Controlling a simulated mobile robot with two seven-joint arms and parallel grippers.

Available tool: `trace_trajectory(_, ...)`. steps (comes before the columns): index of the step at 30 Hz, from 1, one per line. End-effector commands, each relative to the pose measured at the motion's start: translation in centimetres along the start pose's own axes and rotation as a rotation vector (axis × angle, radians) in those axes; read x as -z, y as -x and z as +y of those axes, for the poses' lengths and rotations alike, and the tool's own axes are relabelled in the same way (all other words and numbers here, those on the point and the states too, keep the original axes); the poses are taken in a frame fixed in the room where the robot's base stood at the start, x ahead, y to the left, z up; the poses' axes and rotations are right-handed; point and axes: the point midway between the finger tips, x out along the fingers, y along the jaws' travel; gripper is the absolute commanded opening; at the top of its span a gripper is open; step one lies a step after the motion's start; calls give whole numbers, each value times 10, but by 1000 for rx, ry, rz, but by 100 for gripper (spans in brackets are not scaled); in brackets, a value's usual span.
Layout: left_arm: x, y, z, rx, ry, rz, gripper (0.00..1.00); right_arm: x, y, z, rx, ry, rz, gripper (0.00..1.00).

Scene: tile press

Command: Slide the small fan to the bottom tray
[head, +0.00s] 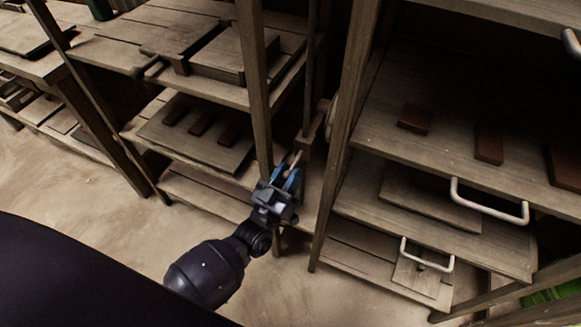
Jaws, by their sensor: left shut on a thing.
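My left gripper (291,170) reaches in from the lower left, in front of a wooden post of the press rack. Its blue-edged fingers are shut on a small pale wooden handle (294,160), which is mostly hidden between them. Nothing I can clearly make out as a fan shows; I cannot tell whether the handle belongs to it. Low flat trays show in the racks: a bottom tray (205,193) left of the gripper and another bottom tray (350,262) with a metal handle at the right. My right gripper is not in view.
A tray with dark tiles (160,137) sits on the left rack's middle shelf. More brown tiles (488,143) lie on the right rack's upper shelf. Metal handles (490,207) stick out at the right. Wooden posts (345,125) stand close to the gripper. The floor in front (125,215) is clear.

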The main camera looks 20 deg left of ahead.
Motion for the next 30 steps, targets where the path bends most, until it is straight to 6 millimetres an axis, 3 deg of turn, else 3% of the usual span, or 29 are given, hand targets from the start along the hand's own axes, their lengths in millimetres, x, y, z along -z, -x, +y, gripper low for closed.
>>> trace_trajectory(10,-6,5,-1,3,0,-14,0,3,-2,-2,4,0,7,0)
trace_trajectory(11,-7,5,-1,3,0,-15,31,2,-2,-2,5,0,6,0)
trace_trajectory(16,-6,4,-1,2,-1,-11,54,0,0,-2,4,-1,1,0)
trace_trajectory(25,-4,5,-1,1,-1,-6,54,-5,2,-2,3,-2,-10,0)
trace_trajectory(30,-4,22,-1,2,-1,-8,54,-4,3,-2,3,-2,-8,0)
